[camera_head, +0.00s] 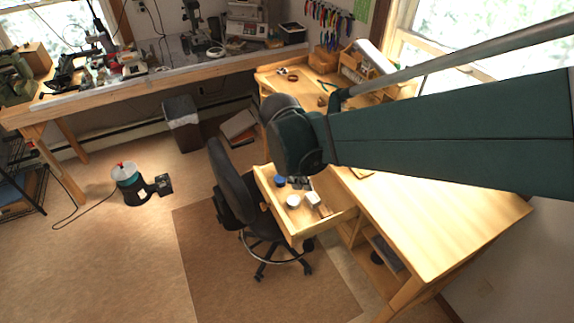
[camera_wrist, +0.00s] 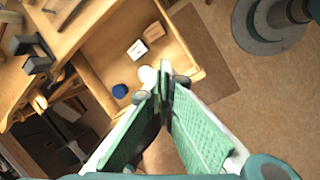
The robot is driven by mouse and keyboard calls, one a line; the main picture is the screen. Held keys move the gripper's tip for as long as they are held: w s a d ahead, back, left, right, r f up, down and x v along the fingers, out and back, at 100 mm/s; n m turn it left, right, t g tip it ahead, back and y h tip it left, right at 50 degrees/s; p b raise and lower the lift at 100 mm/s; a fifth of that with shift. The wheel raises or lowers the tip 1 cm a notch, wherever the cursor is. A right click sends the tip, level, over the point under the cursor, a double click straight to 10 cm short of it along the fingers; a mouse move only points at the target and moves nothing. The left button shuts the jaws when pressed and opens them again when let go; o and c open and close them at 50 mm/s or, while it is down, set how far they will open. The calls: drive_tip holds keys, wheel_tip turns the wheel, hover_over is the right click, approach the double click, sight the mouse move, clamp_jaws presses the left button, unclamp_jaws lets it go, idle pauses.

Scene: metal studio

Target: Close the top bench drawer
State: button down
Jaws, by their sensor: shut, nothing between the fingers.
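The wooden top bench drawer (camera_head: 322,223) stands pulled out from the bench (camera_head: 440,222) in the head view, with small items inside. In the wrist view the open drawer (camera_wrist: 108,57) fills the upper middle. My gripper (camera_wrist: 164,82) has its green fingers together, with nothing between them. Its tips overlap the drawer's front edge in the wrist view; I cannot tell whether they touch it. In the head view my gripper cannot be made out; my dark green arm crosses above the bench and drawer.
A blue-lidded jar (camera_head: 280,182), a white jar (camera_head: 293,201) and a white box (camera_head: 312,199) lie in the drawer. A black office chair (camera_head: 232,180) stands close to the drawer front. The floor at the lower left is clear.

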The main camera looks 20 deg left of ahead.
drive_tip(key=s+a+f+n+h, duration=0.1)
drive_tip(key=s+a+f+n, duration=0.2)
drive_tip(key=a, duration=0.6)
drive_tip(key=s+a+f+n, duration=0.4)
drive_tip(key=a+f, duration=0.3)
drive_tip(key=a, duration=0.2)
drive_tip(key=shift+f+h, duration=0.25)
drive_tip(key=shift+h, duration=0.15)
drive_tip(key=shift+f, duration=0.1)
drive_tip(key=w+d+f, duration=0.5)
drive_tip(key=f, duration=0.4)
drive_tip(key=shift+w+d, duration=0.25)
drive_tip(key=shift+w+d, duration=0.1)
